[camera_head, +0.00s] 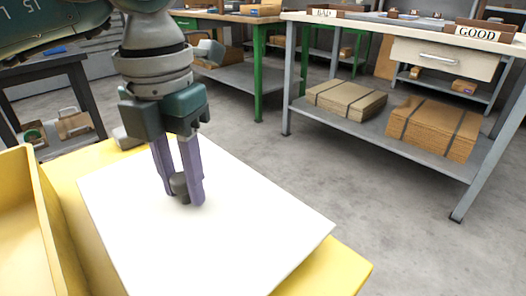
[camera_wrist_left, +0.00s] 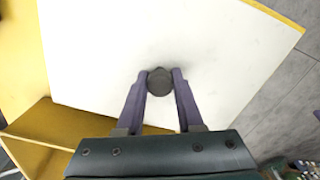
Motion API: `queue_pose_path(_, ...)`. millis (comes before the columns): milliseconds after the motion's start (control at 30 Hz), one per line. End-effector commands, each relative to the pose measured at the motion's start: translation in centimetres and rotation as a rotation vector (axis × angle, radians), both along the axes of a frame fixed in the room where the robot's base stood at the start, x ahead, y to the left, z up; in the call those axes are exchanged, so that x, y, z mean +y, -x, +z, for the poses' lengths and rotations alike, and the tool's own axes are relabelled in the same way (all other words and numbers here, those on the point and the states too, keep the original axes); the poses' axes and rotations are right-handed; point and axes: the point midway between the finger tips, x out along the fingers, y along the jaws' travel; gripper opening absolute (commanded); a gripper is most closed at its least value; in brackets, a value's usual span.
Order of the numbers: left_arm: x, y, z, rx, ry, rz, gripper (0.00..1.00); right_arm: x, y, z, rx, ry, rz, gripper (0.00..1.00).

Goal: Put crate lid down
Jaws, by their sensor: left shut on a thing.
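The crate lid is a flat white panel (camera_head: 225,250) with a dark round knob (camera_head: 179,187). It lies over a yellow surface at the lower left of the head view and fills much of the left wrist view (camera_wrist_left: 230,60). My left gripper (camera_head: 184,190) points down with its purple fingers shut on the knob, one finger on each side; the knob also shows between the fingertips in the left wrist view (camera_wrist_left: 160,82). I cannot tell whether the lid touches the yellow surface below. My right gripper is not in view.
A yellow open box (camera_head: 40,235) stands left of the lid. A workbench (camera_head: 400,30) with GOOD and BAD signs is at the back right, with strapped cardboard stacks (camera_head: 432,127) on its lower shelf. Bare grey floor (camera_head: 330,180) lies between.

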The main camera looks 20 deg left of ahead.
Motion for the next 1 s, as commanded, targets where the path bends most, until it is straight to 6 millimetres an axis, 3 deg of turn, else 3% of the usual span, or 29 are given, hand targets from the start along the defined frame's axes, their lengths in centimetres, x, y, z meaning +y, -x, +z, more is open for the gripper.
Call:
queue_pose_path(200,0.0,0.1,-3.5,0.003,0.001,0.0,0.0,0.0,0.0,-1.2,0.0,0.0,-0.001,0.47)
queue_pose_path(600,0.0,0.0,-4.2,0.0,0.0,-0.001,0.0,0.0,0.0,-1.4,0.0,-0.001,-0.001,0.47)
queue_pose_path(633,0.0,0.0,-4.1,0.0,0.0,-0.001,0.39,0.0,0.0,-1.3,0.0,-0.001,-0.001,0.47)
queue_pose_path(867,0.0,0.0,-4.0,0.001,0.0,-0.001,0.65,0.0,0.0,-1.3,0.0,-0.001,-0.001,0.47)
queue_pose_path(1000,0.0,0.0,-4.0,0.001,0.0,-0.001,0.66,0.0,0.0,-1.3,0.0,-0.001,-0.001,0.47)
